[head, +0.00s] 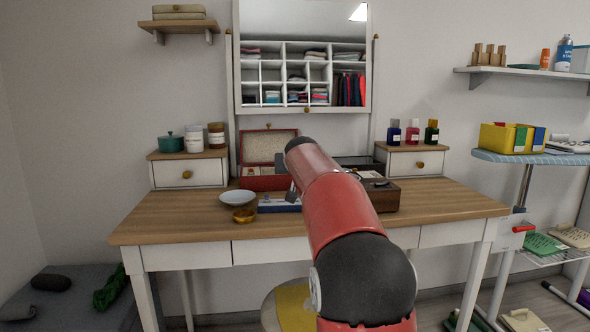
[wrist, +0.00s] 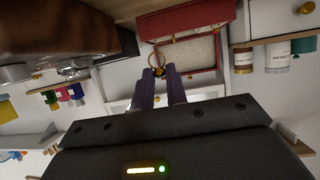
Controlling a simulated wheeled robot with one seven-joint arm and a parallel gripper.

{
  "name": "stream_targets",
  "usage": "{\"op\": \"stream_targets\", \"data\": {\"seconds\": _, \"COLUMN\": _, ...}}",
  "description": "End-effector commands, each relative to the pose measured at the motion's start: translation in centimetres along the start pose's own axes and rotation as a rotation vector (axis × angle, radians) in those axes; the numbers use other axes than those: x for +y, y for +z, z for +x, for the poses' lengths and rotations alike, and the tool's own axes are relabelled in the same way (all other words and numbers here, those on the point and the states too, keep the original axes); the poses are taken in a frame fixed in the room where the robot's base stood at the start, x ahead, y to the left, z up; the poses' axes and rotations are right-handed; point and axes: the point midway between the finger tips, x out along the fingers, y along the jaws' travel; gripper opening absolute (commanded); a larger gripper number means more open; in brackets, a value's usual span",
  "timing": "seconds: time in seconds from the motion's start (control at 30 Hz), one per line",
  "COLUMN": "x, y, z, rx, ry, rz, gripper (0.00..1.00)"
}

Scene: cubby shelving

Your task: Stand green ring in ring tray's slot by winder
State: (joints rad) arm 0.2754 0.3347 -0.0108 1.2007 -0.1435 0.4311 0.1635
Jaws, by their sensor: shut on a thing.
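My gripper (wrist: 160,75) is shut on a thin gold ring (wrist: 157,59) in the wrist view. The ring stands out beyond the fingertips; no green can be made out on it. In the head view my arm hides the ring and most of the gripper. The brown wooden winder (head: 381,194) stands right of my arm on the desk; a large brown body, likely the winder (wrist: 60,32), is close at upper left in the wrist view. An open red box with pale lining (head: 265,183) stands behind, also in the wrist view (wrist: 187,18). I cannot tell for certain which thing is the ring tray.
A white plate (head: 237,198), an amber dish (head: 244,215) and a blue tray (head: 279,204) lie left of my arm on the desk (head: 170,222). A dark case (head: 358,162) lies behind the winder. Small drawer units (head: 188,173) stand at both ends. The desk's front left is clear.

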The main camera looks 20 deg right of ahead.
Motion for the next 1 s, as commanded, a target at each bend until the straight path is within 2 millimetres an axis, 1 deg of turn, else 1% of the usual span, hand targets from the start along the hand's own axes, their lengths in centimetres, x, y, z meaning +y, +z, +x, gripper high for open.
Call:
{"op": "stream_targets", "data": {"seconds": 0.4, "x": 0.0, "y": 3.6, "z": 1.5, "rx": -0.001, "ry": 0.000, "rz": -0.001, "gripper": 0.00}}
{"op": "stream_targets", "data": {"seconds": 0.6, "x": 0.1, "y": 5.0, "z": 2.1, "rx": 0.000, "ry": 0.000, "rz": -0.001, "gripper": 0.00}}
{"op": "stream_targets", "data": {"seconds": 0.73, "x": 0.1, "y": 5.4, "z": 2.2, "rx": 0.000, "ry": 0.000, "rz": -0.001, "gripper": 0.00}}
{"op": "stream_targets", "data": {"seconds": 1.0, "x": 0.1, "y": 5.4, "z": 2.2, "rx": 0.000, "ry": 0.000, "rz": -0.001, "gripper": 0.00}}
